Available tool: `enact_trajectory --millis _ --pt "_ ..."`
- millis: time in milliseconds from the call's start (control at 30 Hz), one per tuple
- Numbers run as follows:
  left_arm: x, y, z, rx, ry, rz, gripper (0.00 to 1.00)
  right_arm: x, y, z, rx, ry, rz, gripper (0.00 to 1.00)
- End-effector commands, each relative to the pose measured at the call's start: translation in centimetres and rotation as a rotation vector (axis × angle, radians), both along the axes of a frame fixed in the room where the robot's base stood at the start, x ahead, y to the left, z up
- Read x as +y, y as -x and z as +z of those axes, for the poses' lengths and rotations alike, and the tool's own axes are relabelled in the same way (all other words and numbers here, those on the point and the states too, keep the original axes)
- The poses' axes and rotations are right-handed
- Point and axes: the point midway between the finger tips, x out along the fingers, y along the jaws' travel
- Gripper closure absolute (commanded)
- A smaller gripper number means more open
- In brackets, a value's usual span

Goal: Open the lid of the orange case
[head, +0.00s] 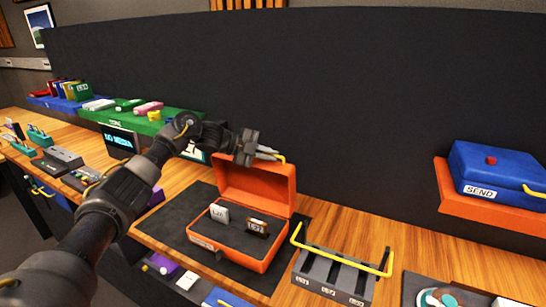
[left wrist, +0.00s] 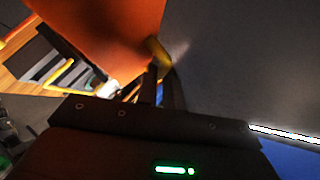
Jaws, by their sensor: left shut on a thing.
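The orange case (head: 203,240) stands on a dark mat with its lid (head: 255,188) raised, standing roughly upright at the back. Two small labelled blocks, one white (head: 220,213) and one brown (head: 257,227), stand in its dark interior. My left gripper (head: 270,153) is at the top edge of the lid, shut on the yellow handle (head: 281,158). In the left wrist view the orange lid (left wrist: 105,30) fills the upper left, and the yellow handle (left wrist: 157,50) lies at the fingertips (left wrist: 160,76). My right gripper is not in view.
A grey slotted rack (head: 335,277) with a yellow handle stands right of the case. A blue SEND case (head: 500,170) sits on an orange shelf at the right. A green tray (head: 140,122) and small devices are at the left. A dark panel (head: 350,100) rises behind.

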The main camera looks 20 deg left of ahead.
Motion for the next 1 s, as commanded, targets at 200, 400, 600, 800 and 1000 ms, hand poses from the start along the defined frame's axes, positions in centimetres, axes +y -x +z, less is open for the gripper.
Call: enact_trajectory --millis 200,400,600,800,1000 --pt "-0.2 -0.2 0.6 -0.011 0.006 -0.003 0.9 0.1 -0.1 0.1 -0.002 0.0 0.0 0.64" --pt "-0.2 -0.1 0.4 -0.008 0.004 -0.003 0.69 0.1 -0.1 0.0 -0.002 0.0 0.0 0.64" --pt "-0.2 -0.1 0.2 -0.004 0.002 -0.003 0.69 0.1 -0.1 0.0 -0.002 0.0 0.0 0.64" --pt "1.0 0.7 0.5 -0.006 0.001 -0.002 0.69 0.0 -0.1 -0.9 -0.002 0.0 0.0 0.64" --pt "3.9 2.9 2.0 -0.008 0.001 -0.001 0.69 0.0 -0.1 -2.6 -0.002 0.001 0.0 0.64"
